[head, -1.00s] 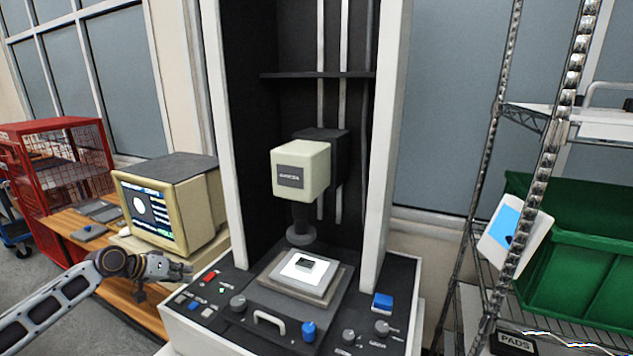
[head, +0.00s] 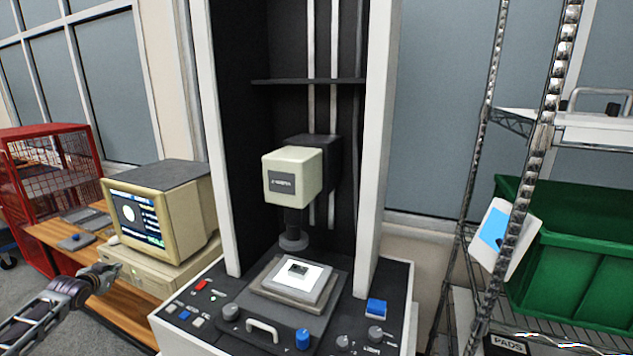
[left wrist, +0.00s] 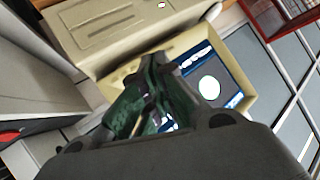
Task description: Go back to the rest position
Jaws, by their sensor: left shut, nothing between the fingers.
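My left gripper (head: 108,275) is at the lower left of the head view, in front of the beige computer (head: 157,270) and apart from the measuring machine (head: 295,335). It also shows in the left wrist view (left wrist: 150,90), shut and empty, with the computer's screen (left wrist: 215,85) behind it. The machine's cream head (head: 292,175) and its probe stand above a lit stage (head: 290,292), where a small dark part (head: 298,269) lies. My right gripper is in neither view.
A wooden desk (head: 120,315) carries the computer at the left, with a red cage cart (head: 45,175) behind it. At the right, a wire rack (head: 480,130) holds a green bin (head: 565,270) and has a white card with a blue patch (head: 500,235).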

